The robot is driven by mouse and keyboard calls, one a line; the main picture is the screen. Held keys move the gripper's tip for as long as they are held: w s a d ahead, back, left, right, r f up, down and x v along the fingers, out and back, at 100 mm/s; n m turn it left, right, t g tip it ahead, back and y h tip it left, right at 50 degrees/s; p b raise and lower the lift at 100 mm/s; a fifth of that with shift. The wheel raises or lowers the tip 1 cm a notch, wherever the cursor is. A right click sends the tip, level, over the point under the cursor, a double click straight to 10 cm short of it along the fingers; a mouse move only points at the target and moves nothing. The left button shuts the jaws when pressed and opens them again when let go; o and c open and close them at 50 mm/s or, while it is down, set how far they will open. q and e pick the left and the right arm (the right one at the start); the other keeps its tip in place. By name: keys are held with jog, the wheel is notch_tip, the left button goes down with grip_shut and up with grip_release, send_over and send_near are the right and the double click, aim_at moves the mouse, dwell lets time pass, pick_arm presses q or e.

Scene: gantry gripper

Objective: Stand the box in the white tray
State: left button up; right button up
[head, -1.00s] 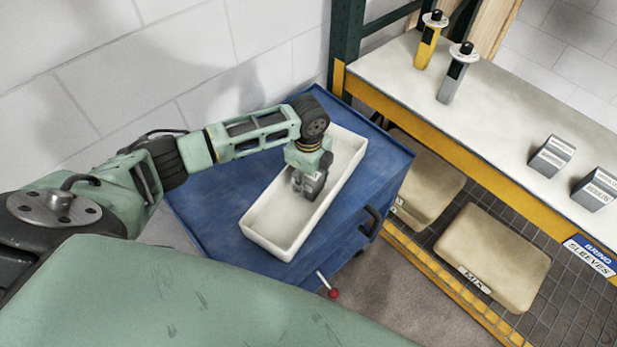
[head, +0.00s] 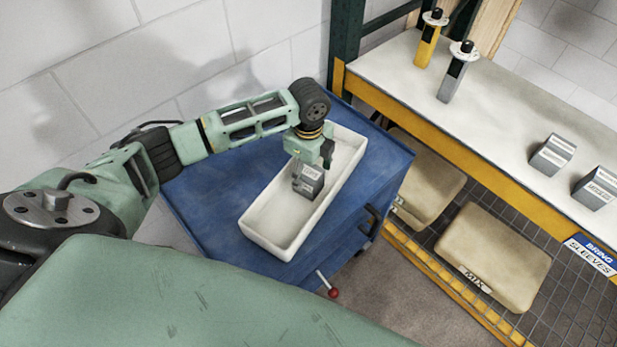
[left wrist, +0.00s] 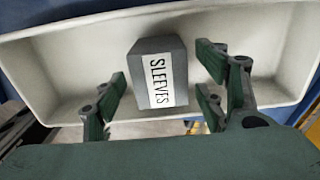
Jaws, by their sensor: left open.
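The grey box (head: 309,182) with a white label stands in the white tray (head: 262,242), near its middle. In the left wrist view the box (left wrist: 172,50) shows its label, which reads SLEEVES. The white tray (left wrist: 70,62) lies behind it there. My left gripper (head: 312,160) is just above the box in the head view. In the left wrist view my left gripper (left wrist: 162,95) is open, its fingers on either side of the box with gaps between. The box's underside is hidden. My right gripper is not in view.
The tray sits on a blue cart (head: 200,195) beside the wall. To the right a bench (head: 500,110) holds two more grey boxes (head: 553,155) and two tall holders, one yellow (head: 428,42).

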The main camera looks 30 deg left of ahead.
pick_arm(q)
notch_tip(320, 180, up, 8)
jog(key=shift+r+b, duration=0.25)
jog(key=shift+b, duration=0.25)
jog(key=shift+s+d+f, duration=0.1)
jog(key=shift+f, duration=0.05)
